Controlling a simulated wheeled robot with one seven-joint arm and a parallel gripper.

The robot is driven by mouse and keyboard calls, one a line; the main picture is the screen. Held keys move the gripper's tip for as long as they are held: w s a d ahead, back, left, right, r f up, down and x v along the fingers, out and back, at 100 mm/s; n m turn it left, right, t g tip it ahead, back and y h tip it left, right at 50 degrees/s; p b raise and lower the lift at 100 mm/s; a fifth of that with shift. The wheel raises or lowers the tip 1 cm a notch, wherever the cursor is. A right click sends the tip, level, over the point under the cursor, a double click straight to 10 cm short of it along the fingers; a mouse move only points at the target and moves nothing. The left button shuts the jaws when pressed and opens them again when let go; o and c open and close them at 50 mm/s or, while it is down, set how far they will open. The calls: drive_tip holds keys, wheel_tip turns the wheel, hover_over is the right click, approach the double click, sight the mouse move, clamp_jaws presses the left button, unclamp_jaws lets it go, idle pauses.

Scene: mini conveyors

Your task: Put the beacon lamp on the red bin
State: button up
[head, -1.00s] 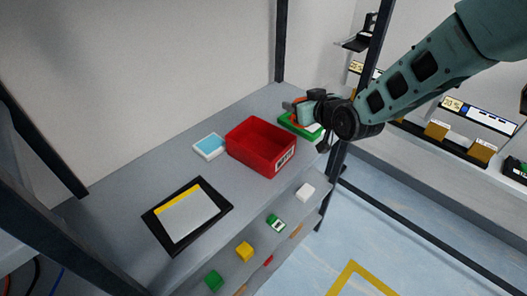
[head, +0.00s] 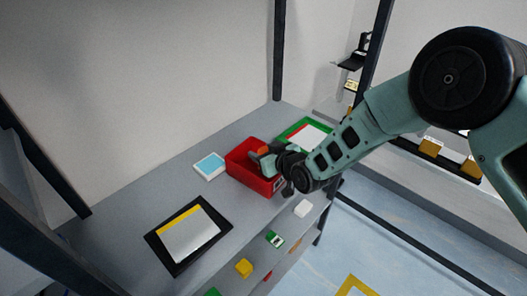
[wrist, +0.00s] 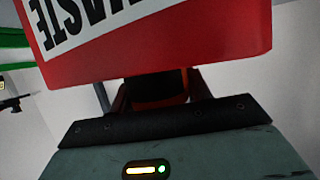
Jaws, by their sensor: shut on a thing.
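The red bin (head: 240,174) stands on the grey shelf in the head view. In the wrist view the wall of the red bin (wrist: 200,48), with a white label, fills the upper part, upside down. My gripper (head: 268,156) is over the bin's right part and is shut on a small orange-and-dark thing, which looks like the beacon lamp (head: 262,150). In the wrist view my gripper (wrist: 157,92) is at the bottom middle, and the thing between its fingers is mostly hidden. I cannot tell whether the lamp touches the bin.
A white tablet with a blue face (head: 209,166) lies left of the bin. A black-framed board (head: 188,234) lies nearer on the shelf. A green-framed tray (head: 303,133) lies behind the gripper. Several small blocks sit on a lower ledge. A dark rack post (head: 279,50) rises behind.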

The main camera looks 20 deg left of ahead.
drive_tip(key=shift+f, duration=0.5)
drive_tip(key=shift+f+b, duration=0.35)
drive_tip(key=shift+b, duration=0.1)
drive_tip(key=shift+f+b, duration=0.25)
drive_tip(key=shift+b, duration=0.1)
drive_tip(key=o, duration=0.8)
drive_tip(key=shift+c, duration=0.2)
